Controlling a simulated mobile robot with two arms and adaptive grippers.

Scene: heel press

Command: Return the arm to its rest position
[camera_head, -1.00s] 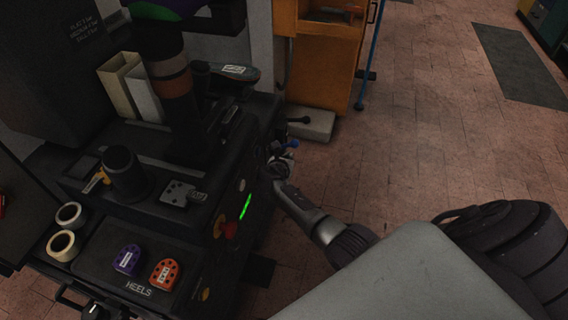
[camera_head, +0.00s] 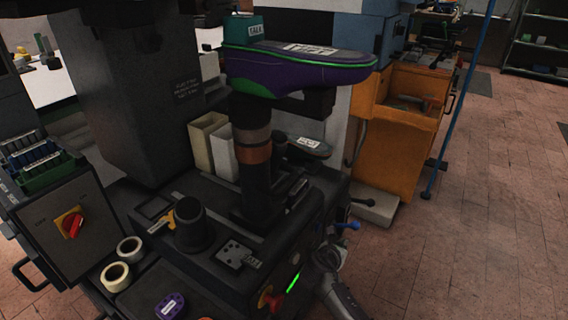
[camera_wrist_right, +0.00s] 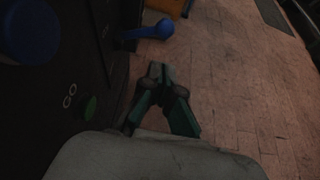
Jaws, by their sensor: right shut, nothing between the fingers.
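My right gripper (camera_wrist_right: 160,72) is shut and empty in the right wrist view, its fingertips together over the brick-tiled floor. It stands to the right of the black press side, apart from the blue lever (camera_wrist_right: 148,30) and the green button (camera_wrist_right: 87,108). In the head view my right gripper (camera_head: 326,258) is small and dim beside the front right side of the heel press (camera_head: 215,268), below the blue-tipped lever (camera_head: 349,225). My right arm comes up from the bottom edge. My left gripper is out of view.
A purple and green shoe form (camera_head: 300,66) sits atop the press column. A control box with a red switch (camera_head: 73,224) stands at left, near tape rolls (camera_head: 115,276). An orange cabinet (camera_head: 395,140) and a blue pole (camera_head: 462,100) stand behind. The floor at right is clear.

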